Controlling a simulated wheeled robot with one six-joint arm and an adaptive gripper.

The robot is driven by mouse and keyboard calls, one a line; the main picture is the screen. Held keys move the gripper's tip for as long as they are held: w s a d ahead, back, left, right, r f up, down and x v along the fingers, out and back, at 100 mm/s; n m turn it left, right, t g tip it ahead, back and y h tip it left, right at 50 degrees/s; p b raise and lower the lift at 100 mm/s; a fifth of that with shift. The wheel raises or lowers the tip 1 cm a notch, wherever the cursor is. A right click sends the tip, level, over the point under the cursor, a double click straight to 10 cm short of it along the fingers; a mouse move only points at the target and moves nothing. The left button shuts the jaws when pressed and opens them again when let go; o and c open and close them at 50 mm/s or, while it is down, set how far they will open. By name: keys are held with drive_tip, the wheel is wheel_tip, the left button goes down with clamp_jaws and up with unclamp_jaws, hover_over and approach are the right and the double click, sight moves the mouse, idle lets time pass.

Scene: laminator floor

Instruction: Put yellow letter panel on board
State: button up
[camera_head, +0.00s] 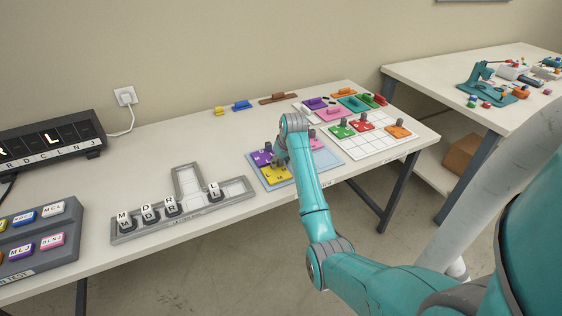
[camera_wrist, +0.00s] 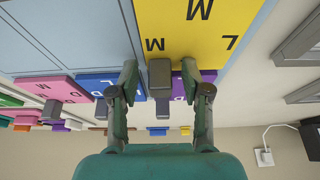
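The yellow letter panel (camera_head: 272,178) lies flat on the light blue board (camera_head: 305,180), at its near left corner. In the head view my gripper (camera_head: 281,160) is low over the board and partly hides the panels.
A purple panel (camera_head: 261,158) sits behind the yellow one on the board; a pink panel (camera_head: 316,142) is farther right. A white board (camera_head: 375,148) with several coloured pieces lies to the right. A grey tray (camera_head: 235,190) with lettered blocks stands to the left.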

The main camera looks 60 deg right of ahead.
sight(286, 174)
drive_tip(key=v, duration=1.2)
drive_tip(key=shift+r, duration=0.15)
idle(0.5)
